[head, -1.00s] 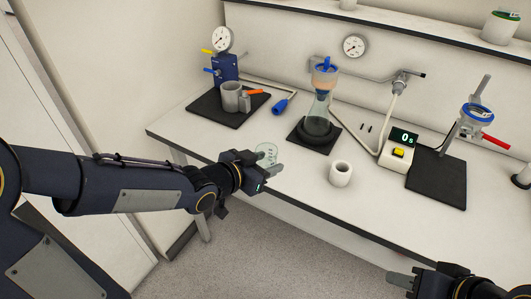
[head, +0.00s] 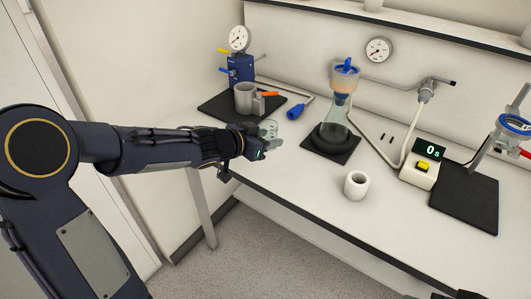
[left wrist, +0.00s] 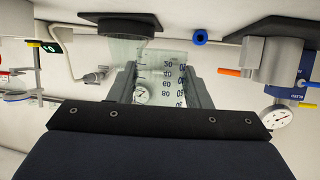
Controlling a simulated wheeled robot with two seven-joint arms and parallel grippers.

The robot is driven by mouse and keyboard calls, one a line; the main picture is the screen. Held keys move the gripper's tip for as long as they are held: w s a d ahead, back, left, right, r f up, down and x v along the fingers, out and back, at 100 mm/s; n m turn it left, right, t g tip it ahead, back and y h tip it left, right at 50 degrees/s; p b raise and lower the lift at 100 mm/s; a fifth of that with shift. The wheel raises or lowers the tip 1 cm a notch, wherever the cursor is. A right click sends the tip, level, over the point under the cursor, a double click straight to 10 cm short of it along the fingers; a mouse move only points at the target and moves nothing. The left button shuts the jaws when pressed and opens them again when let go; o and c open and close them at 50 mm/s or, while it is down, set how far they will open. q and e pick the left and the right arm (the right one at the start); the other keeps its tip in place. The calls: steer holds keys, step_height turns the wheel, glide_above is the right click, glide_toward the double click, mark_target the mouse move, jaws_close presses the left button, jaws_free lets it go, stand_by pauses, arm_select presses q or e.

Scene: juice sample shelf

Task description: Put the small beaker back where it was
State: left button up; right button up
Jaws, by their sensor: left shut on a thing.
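The small beaker (head: 269,130) is clear glass. My left gripper (head: 268,143) is shut on it near the left front part of the bench. In the left wrist view the beaker (left wrist: 162,75) shows dark volume marks and sits between the two fingers of my left gripper (left wrist: 160,90). That view is upside down. I cannot tell whether the beaker's base touches the bench. My right gripper is not in view.
A white cup (head: 356,185) stands on the bench (head: 315,190). A flask (head: 333,125) with a blue-topped funnel stands on a dark mat behind.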

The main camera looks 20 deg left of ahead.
arm_select(q)
steer(key=w+f, duration=0.2)
steer(key=shift+w+a+f+b, duration=0.1)
steer(key=shift+a+f+b, duration=0.25)
steer(key=shift+a+f, duration=0.05)
steer(key=f+b, duration=0.2)
steer(key=f, duration=0.1)
steer(key=shift+w+a+f, duration=0.1)
steer(key=shift+w+f, duration=0.1)
steer(key=shift+f, duration=0.1)
steer(key=shift+r, duration=0.1)
steer(key=o, duration=0.6)
steer(key=shift+f, duration=0.25)
steer(key=shift+c, duration=0.2)
steer(key=o, duration=0.5)
steer(key=shift+c, duration=0.2)
steer(key=shift+r, duration=0.1)
